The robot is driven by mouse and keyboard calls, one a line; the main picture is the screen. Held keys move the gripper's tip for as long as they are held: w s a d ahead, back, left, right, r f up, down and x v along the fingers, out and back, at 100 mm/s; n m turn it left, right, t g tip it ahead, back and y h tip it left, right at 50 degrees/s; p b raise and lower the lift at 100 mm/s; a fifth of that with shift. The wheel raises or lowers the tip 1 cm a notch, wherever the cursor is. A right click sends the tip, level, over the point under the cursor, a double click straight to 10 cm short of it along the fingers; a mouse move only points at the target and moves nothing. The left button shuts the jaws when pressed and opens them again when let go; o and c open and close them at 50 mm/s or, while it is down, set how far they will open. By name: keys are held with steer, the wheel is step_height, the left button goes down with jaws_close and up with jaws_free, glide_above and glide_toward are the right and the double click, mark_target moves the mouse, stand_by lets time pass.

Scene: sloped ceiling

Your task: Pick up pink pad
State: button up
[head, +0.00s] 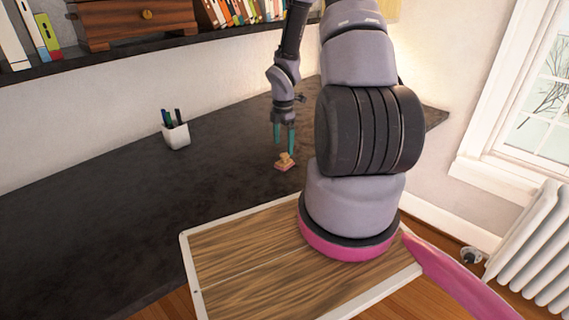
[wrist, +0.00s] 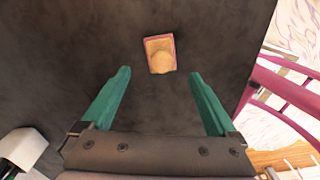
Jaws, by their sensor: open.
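The pink pad (head: 284,167) is small and lies on the dark desk, with a tan, knobbed, stamp-like piece (head: 285,158) on top of it. In the wrist view the pad's pink rim (wrist: 158,38) shows around the tan piece (wrist: 159,57), near the top centre. My gripper (head: 284,148) has green fingers pointing down, just above the pad in the head view. In the wrist view my gripper (wrist: 161,73) is open and empty, and the pad appears beyond the fingertips, roughly centred between them. I cannot tell the exact height gap.
A white pen cup (head: 177,135) stands on the dark desk (head: 110,200) to the left; it also shows in the wrist view (wrist: 22,149). A shelf with books and a wooden box (head: 135,18) hangs above the back. The desk around the pad is clear.

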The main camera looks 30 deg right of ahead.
mark_target(284, 154)
steer(key=shift+d+f, duration=0.15)
steer(key=shift+f, duration=3.05)
jaws_close()
